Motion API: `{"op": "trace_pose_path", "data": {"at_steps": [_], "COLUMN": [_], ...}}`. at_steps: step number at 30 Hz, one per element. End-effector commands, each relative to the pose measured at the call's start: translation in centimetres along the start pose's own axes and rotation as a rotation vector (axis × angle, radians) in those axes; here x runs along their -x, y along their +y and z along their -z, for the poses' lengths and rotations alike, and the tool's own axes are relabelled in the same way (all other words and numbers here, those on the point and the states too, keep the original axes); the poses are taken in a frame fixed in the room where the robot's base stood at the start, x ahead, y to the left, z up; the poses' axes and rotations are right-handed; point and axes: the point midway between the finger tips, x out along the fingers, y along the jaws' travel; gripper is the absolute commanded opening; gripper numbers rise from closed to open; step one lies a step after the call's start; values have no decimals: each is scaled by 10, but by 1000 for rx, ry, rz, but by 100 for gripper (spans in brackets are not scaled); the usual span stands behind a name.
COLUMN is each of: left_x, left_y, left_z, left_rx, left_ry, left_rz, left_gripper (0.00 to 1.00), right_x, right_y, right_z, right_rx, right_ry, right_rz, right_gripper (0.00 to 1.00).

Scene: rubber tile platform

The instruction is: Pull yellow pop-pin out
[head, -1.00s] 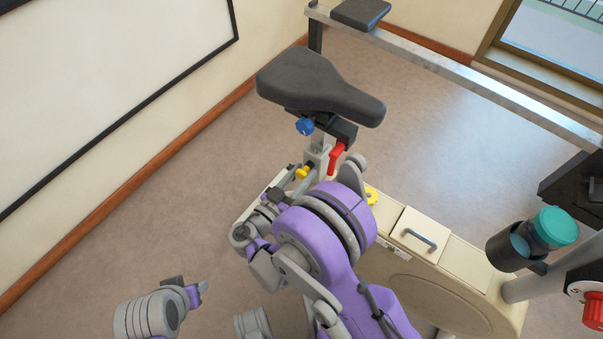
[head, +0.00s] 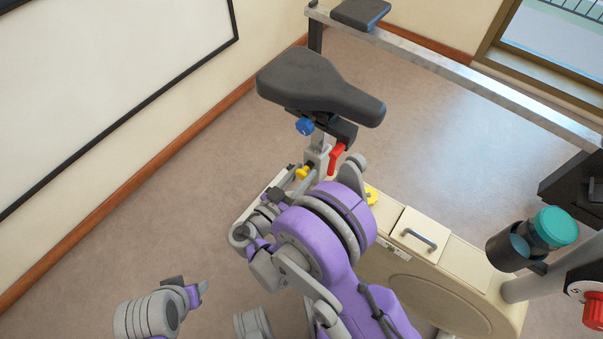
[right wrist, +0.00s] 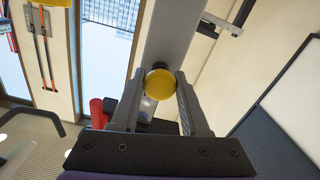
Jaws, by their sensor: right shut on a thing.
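The yellow pop-pin (head: 302,173) is a round knob on the grey seat post below the black saddle (head: 318,88) of an exercise bike. In the right wrist view the yellow knob (right wrist: 159,84) sits between the two fingers of my right gripper (right wrist: 160,92), which is shut on it. In the head view my right gripper (head: 289,184) reaches the knob from the lower left, partly hidden by my arm. My left gripper (head: 189,289) is low at the left, away from the bike; whether it is open or shut is unclear.
A red lever (head: 336,157) and a blue knob (head: 304,126) are close to the pin on the seat post. Another yellow knob (head: 371,195) is on the cream housing (head: 450,263). A teal-lidded bottle (head: 555,227) is at the right. The floor at left is clear.

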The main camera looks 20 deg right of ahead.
Motion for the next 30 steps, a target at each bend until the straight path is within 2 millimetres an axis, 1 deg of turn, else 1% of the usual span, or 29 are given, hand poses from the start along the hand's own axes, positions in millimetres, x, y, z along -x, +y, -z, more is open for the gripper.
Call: {"op": "trace_pose_path", "data": {"at_steps": [2, 7, 14, 15, 19, 20, 30], "left_x": [0, -2, -1, -1, -1, -1, -1], "left_y": [0, 0, 0, 0, 0, 0, 0], "left_z": [0, 0, 0, 0, 0, 0, 0], "left_rx": [0, 0, 0, 0, 0, 0, 0], "left_ry": [0, 0, 0, 0, 0, 0, 0], "left_rz": [0, 0, 0, 0, 0, 0, 0], "left_gripper": [50, 50, 50, 50, 50, 50, 50], "right_x": [3, 22, 23, 23, 23, 23, 22], "right_y": [0, -1, 0, 0, 0, 0, 0], "right_z": [0, 0, 0, 0, 0, 0, 0], "right_rx": [0, 0, 0, 0, 0, 0, 0], "right_ry": [2, 1, 0, -1, -1, 0, 0], "right_rz": [0, 1, 0, 0, 0, 0, 0], "right_gripper": [0, 0, 0, 49, 72, 75, 75]}}
